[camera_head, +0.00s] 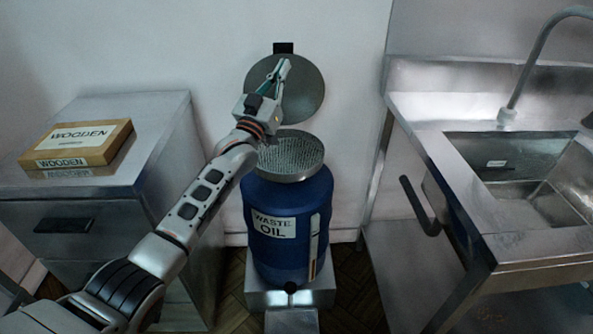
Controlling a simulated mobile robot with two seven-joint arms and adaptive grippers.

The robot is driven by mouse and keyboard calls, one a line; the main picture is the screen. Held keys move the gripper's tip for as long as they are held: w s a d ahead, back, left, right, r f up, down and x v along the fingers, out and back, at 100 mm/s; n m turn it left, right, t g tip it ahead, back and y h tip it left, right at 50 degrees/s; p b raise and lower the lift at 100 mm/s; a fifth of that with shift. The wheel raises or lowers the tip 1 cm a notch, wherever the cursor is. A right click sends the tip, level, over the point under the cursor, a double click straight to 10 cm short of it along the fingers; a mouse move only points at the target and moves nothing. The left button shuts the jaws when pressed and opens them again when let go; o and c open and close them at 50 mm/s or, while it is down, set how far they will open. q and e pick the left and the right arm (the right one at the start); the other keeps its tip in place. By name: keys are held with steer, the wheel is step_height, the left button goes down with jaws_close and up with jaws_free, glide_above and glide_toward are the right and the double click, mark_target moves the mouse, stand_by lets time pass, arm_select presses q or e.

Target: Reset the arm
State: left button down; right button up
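My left arm reaches in from the lower left. My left gripper (284,67) is raised above the blue waste oil drum, in front of its round grey lid. Its two fingers come together at the tips, with nothing seen between them. The lid (311,92) stands open and upright behind the drum; the gripper covers part of it. I cannot tell whether they touch. The blue drum (265,252) has a white "WASTE OIL" label and a round metal mesh top (297,158). My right gripper is not in view.
A metal cabinet (158,115) on the left carries a box marked "WOODEN" (78,141). A steel sink unit (420,108) with a tall faucet (537,60) stands on the right; a dark curved handle (418,205) sticks out from its side. The wall is close behind the drum.

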arm_select(q)
steer(key=shift+s+f, duration=0.1)
steer(key=shift+f, duration=0.1)
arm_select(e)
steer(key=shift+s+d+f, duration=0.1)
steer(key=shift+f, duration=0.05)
